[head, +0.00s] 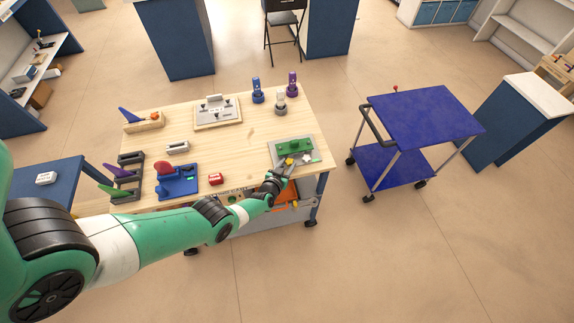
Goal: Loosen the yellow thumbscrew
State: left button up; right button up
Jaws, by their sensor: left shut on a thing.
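A green block-like fixture (294,146) lies on a grey plate (311,150) at the right end of the wooden table. A small yellow thumbscrew (290,161) shows at the near side of the fixture. My left gripper (286,167) reaches over the table's near right part and is shut on the yellow thumbscrew, partly covering it. A small white star-shaped knob (307,157) sits just right of the thumbscrew. My right gripper is not in view.
A blue cart (425,115) stands to the right, with open floor between.

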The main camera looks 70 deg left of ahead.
pick_arm(q)
grip_shut()
jog(key=shift+w, duration=0.1)
jog(key=shift+w+d+f+n+g+y+b, duration=0.1)
jog(key=shift+n+g+y+b, duration=0.25)
jog(key=shift+n+g+y, duration=0.1)
jog(key=shift+w+d+f+n+g+y+b, duration=0.1)
jog(key=shift+n+g+y+b, duration=0.25)
jog(key=shift+n, duration=0.1)
jog(key=n+g+y+b, duration=0.1)
jog(key=n+g+b, duration=0.2)
jog(key=b, duration=0.3)
jog(key=w+n+g+y+b, duration=0.1)
jog(key=n+g+b, duration=0.2)
jog(key=b, duration=0.2)
jog(key=n+g+b, duration=0.2)
jog(key=g+b, duration=0.1)
jog(key=b, duration=0.3)
jog(key=shift+w+d+f+n+g+y+b, duration=0.2)
jog(key=shift+w+n+g+y+b, duration=0.1)
jog(key=shift+n+g+y, duration=0.1)
jog(key=shift+r+b, duration=0.3)
jog(key=shift+b, duration=0.25)
jog(key=shift+n+g, duration=0.3)
